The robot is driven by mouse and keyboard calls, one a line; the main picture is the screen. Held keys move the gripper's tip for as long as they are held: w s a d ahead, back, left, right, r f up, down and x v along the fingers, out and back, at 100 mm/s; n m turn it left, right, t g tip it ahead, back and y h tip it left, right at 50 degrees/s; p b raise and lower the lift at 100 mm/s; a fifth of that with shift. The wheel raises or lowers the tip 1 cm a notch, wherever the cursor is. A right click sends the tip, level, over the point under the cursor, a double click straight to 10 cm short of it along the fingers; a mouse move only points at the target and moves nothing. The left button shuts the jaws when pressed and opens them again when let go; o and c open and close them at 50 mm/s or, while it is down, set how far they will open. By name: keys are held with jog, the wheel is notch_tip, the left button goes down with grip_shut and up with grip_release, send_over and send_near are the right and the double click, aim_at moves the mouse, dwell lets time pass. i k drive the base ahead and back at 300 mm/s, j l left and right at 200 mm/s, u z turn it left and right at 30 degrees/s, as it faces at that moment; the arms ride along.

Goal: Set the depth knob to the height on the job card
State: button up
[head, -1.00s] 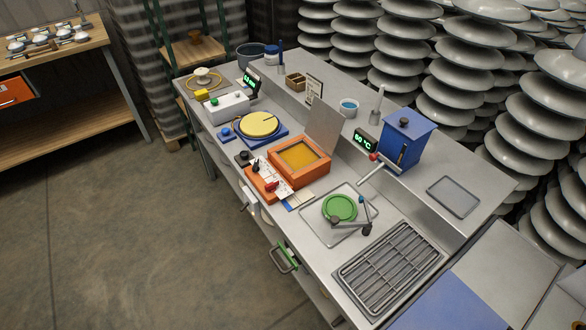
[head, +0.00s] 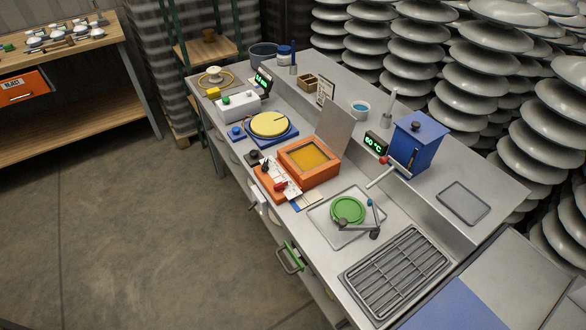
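A small card with dark print (head: 325,92) stands upright at the back of the bench; its text is too small to read. A black knob (head: 254,157) sits at the left of the orange box (head: 309,162), but I cannot tell whether it is the depth knob. A white box with a green button (head: 238,106) stands farther back, with a small green-lit display (head: 262,80) behind it; its digits are unclear. My gripper is not in view.
A yellow disc on a blue base (head: 270,126), a blue box with a lever (head: 414,148), a display reading about 60 °C (head: 376,143), a green disc on a tray (head: 348,210) and a black rack (head: 397,274) crowd the bench. Open floor (head: 150,230) lies at the left.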

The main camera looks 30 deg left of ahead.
aim_at(265, 167)
jog(key=u, duration=0.85)
